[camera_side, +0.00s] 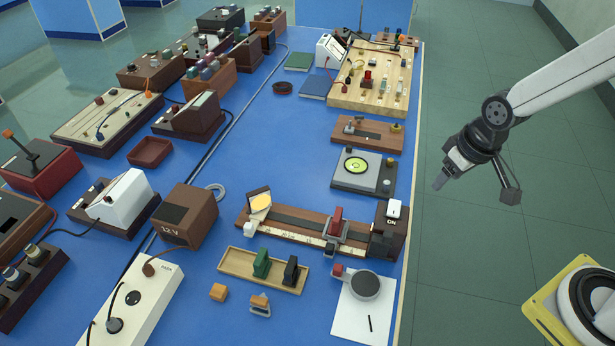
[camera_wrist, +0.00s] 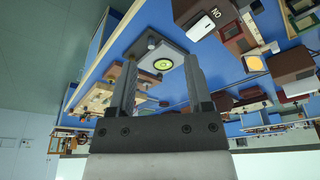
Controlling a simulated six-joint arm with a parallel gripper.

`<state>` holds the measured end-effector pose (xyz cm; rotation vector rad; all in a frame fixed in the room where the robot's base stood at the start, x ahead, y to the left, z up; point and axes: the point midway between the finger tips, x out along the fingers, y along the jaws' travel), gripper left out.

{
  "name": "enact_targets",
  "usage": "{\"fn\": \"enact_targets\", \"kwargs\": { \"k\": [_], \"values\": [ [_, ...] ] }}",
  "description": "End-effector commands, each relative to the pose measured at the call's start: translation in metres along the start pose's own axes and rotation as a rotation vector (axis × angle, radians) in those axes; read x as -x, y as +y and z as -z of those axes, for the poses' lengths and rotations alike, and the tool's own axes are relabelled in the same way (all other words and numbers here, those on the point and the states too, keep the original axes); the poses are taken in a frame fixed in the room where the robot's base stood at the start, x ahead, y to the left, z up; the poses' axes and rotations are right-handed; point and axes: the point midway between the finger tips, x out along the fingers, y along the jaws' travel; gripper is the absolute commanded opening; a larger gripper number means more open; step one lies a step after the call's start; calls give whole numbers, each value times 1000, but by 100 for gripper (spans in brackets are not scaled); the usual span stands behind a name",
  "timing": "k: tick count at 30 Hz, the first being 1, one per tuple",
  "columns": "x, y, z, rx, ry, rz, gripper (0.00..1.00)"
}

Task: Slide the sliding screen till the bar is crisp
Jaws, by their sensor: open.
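The sliding screen (camera_side: 260,201) is a small panel with a pale yellow lit disc, near the left end of a wooden optical bench (camera_side: 290,226) with a scale along its front. A white block (camera_side: 250,229) sits at its foot. The disc also shows in the wrist view (camera_wrist: 254,64); the bar's sharpness is too small to judge. A red-topped holder (camera_side: 336,222) stands further right on the bench, before a brown lamp box (camera_side: 389,232) with a white switch marked ON. My gripper (camera_side: 439,183) is open and empty, off the table's right edge, far from the screen.
A grey device with a yellow-green dial (camera_side: 357,164) lies behind the bench. In front are a wooden tray (camera_side: 234,261) with green and black blocks, and white paper (camera_side: 350,318) under a round grey-topped piece. A brown 12 V box (camera_side: 183,216) stands left of the bench.

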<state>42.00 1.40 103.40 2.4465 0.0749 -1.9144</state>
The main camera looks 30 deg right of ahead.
Motion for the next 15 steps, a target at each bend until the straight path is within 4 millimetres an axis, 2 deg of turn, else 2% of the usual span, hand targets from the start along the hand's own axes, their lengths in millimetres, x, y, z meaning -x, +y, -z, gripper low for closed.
{"fn": "enact_targets", "kwargs": {
  "k": [8,15],
  "values": [
    [-25,-46,67,154,26,45,65],
    [-55,-103,119,300,56,90,65]
  ]
}}
